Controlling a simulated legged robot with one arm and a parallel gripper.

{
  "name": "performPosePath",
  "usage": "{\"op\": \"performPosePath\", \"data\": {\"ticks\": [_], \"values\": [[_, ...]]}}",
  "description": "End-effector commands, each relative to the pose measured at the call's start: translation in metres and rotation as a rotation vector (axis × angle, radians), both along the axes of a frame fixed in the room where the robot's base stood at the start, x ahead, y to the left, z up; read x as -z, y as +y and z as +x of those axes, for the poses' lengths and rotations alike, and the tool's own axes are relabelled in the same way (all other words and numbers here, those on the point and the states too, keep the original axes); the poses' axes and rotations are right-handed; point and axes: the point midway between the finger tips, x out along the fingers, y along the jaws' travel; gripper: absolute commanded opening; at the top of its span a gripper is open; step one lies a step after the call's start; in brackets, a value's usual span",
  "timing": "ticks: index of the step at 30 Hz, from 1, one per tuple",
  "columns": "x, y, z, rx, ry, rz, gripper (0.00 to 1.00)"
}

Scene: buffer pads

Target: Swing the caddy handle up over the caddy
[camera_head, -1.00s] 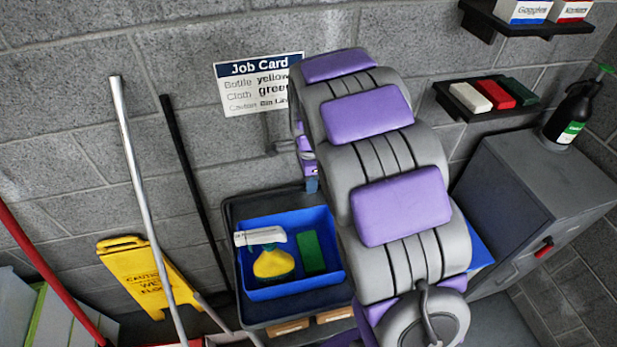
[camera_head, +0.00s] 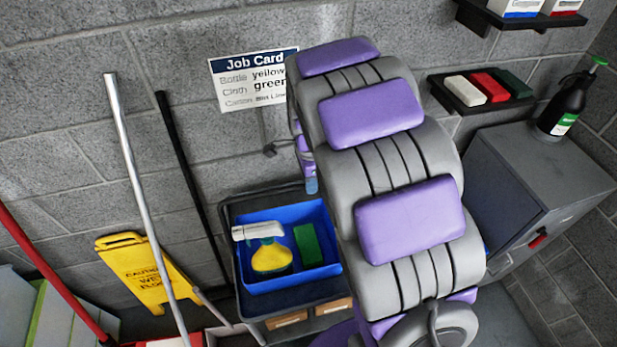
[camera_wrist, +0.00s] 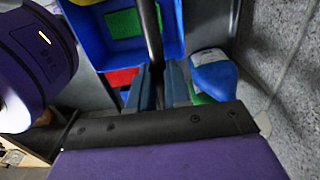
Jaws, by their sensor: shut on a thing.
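In the wrist view a blue caddy (camera_wrist: 172,32) shows at the top, with a green piece (camera_wrist: 124,22) inside it. A dark bar (camera_wrist: 150,30), which looks like the caddy handle, runs down across the caddy to my gripper (camera_wrist: 159,78). The two fingers are shut on the bar. In the head view a blue tray (camera_head: 290,284) holds a yellow spray bottle (camera_head: 271,257) with a white top and a green cloth (camera_head: 308,244). My arm hides my gripper and the handle there. I cannot tell whether this tray is the caddy in the wrist view.
The tray sits on a dark cart (camera_head: 228,235). A blue bottle (camera_wrist: 213,73) stands right of my fingers, and a red piece (camera_wrist: 121,77) lies left of them. Poles and a yellow caution sign (camera_head: 148,272) stand left. A grey cabinet (camera_head: 535,190) stands right.

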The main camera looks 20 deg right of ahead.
Motion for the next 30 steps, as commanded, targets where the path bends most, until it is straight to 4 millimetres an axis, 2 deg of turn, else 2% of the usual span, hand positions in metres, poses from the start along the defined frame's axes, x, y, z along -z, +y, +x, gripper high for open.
{"op": "performPosePath", "data": {"ticks": [30], "values": [[-0.009,-0.001,-0.041,0.0,-0.001,-0.001,0.1]]}}
